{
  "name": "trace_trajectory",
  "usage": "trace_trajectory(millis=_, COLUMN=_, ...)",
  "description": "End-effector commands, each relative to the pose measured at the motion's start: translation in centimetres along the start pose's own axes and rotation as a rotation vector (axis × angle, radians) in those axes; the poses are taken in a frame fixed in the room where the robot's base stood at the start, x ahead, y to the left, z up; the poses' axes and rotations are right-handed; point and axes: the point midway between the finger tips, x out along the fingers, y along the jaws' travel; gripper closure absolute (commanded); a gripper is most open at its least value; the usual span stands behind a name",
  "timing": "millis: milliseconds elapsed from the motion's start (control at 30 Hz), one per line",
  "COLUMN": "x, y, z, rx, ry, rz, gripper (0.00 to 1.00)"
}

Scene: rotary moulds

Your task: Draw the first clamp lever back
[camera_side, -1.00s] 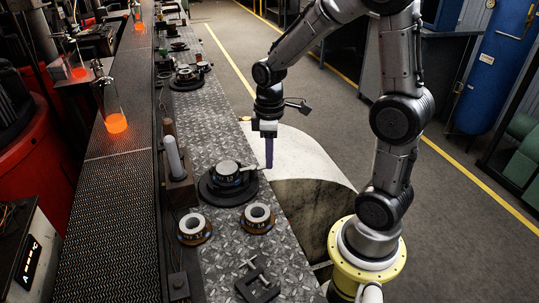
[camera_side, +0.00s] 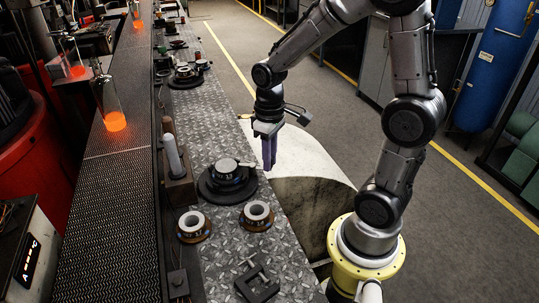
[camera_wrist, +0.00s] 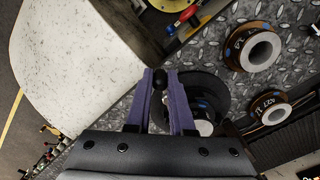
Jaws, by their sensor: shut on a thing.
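The nearest rotary mould (camera_side: 226,184) is a dark round base with a grey-topped drum on the patterned metal bench. It shows partly behind my fingers in the wrist view (camera_wrist: 219,92). My gripper (camera_side: 269,166) has purple fingers and points down at the mould's right side, by the bench edge. In the wrist view my gripper (camera_wrist: 160,76) is shut on the clamp lever, whose black knob (camera_wrist: 160,79) sits between the fingertips. The rest of the lever is mostly hidden by the fingers.
Two ringed parts, a left ring (camera_side: 193,226) and a right ring (camera_side: 257,214), sit in front of the mould. A black clamp frame (camera_side: 258,281) lies nearer. A further mould (camera_side: 187,76) stands up the bench. A pale curved chute (camera_side: 310,165) adjoins the bench's right edge.

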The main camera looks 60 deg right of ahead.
Motion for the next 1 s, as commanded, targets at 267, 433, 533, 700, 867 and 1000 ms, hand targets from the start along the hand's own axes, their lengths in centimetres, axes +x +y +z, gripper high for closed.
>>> trace_trajectory(millis=267, x=-0.2, y=-1.2, z=0.2, rx=0.258, ry=0.005, rz=0.000, gripper=1.00)
trace_trajectory(millis=433, x=-0.2, y=-1.9, z=0.2, rx=0.419, ry=0.005, rz=0.000, gripper=1.00)
trace_trajectory(millis=533, x=-0.1, y=-2.3, z=0.2, rx=0.515, ry=0.005, rz=-0.001, gripper=1.00)
trace_trajectory(millis=700, x=-0.2, y=-3.0, z=0.1, rx=0.676, ry=0.005, rz=-0.001, gripper=1.00)
trace_trajectory(millis=867, x=-0.2, y=-3.6, z=-0.2, rx=0.818, ry=0.005, rz=-0.002, gripper=1.00)
trace_trajectory(millis=1000, x=-0.2, y=-4.0, z=-0.4, rx=0.926, ry=0.004, rz=-0.002, gripper=1.00)
